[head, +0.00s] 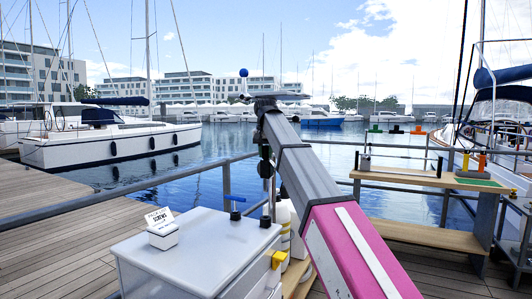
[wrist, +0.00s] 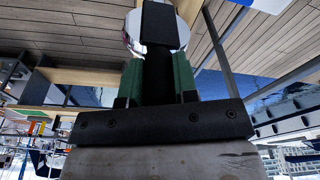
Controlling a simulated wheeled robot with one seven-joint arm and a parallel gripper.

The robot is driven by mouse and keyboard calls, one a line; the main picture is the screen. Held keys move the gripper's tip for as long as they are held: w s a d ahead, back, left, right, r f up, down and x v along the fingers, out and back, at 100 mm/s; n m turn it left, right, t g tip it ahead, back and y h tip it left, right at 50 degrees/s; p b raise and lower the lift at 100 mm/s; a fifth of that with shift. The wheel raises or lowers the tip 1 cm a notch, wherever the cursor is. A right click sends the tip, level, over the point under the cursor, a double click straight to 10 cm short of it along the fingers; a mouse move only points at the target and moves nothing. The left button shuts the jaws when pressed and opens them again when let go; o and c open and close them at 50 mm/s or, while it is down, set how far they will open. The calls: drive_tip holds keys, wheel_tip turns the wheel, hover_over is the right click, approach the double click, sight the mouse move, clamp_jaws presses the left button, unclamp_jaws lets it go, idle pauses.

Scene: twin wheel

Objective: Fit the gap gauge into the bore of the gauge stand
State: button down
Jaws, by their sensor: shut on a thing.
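In the wrist view my gripper (wrist: 158,72) has green-padded fingers closed on a dark upright piece (wrist: 158,25), which I take to be the gap gauge. A round shiny silver part shows behind its upper end. In the head view my arm reaches up from the lower right, and I cannot make out the fingers or the held piece. I cannot identify the gauge stand for certain. A small grey and black piece (head: 365,161) stands on the wooden bench (head: 410,177) at right, well apart from my gripper. No bore is visible.
A white cabinet (head: 190,250) at lower left carries a white sign (head: 160,221) and a blue-topped black knob (head: 235,214). White bottles (head: 297,240) stand beside it. Orange and yellow cylinders (head: 482,163) stand at the bench's right end. Metal railings border the deck and water.

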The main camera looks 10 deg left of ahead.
sight(266, 187)
drive_tip(key=shift+s+r, duration=0.1)
drive_tip(key=shift+r, duration=0.05)
drive_tip(key=shift+f, duration=7.3)
drive_tip(key=c, duration=0.8)
unclamp_jaws()
drive_tip(key=r, duration=0.3)
drive_tip(key=s+r, duration=0.1)
drive_tip(key=r, duration=0.6)
drive_tip(key=shift+s+r, duration=0.3)
drive_tip(key=shift+r, duration=0.05)
